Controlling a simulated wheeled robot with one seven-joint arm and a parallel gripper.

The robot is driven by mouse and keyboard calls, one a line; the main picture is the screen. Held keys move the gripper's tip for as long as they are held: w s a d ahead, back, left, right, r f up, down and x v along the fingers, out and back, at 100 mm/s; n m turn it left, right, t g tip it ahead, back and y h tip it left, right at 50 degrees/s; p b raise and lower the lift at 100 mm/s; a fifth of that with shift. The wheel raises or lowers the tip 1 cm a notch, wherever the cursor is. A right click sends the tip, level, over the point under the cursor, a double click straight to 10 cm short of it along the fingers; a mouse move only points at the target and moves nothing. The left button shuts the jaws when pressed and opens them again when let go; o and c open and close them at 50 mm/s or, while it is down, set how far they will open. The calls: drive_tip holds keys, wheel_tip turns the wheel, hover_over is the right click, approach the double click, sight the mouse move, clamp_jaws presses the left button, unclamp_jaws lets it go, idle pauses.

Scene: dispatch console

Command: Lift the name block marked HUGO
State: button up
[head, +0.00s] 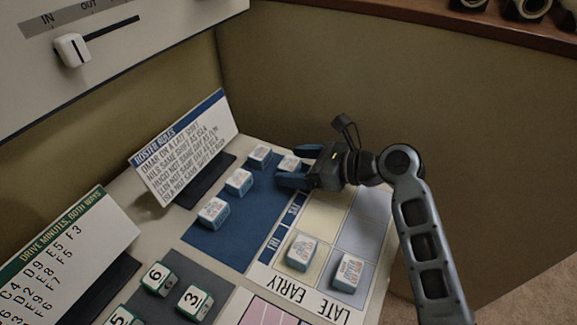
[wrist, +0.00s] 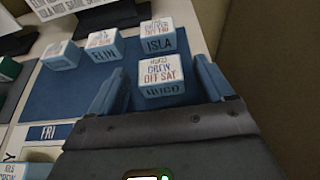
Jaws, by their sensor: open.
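The HUGO name block (wrist: 161,85), blue with a white top and its name on the near face, stands on the blue mat (head: 222,243) in the wrist view. My gripper (wrist: 160,68) is open, with one blue finger on each side of the block. Whether the fingers touch it I cannot tell. In the head view the HUGO block (head: 289,162) shows partly between the fingers of my gripper (head: 293,166). The ISLA block (wrist: 157,37) stands just beyond HUGO, and the ELIN block (wrist: 104,45) is to its left.
Another name block (head: 213,213) stands on the mat. Two blocks (head: 302,252) (head: 348,272) stand on the roster grid's EARLY and LATE columns. A roster rules sign (head: 185,150) leans behind the mat. Number blocks (head: 158,279) are at lower left. A wall (head: 330,80) rises behind my gripper.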

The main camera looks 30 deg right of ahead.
drive_tip(key=shift+x, duration=0.8)
drive_tip(key=shift+c, duration=0.2)
drive_tip(key=c, duration=1)
drive_tip(key=shift+r, duration=0.15)
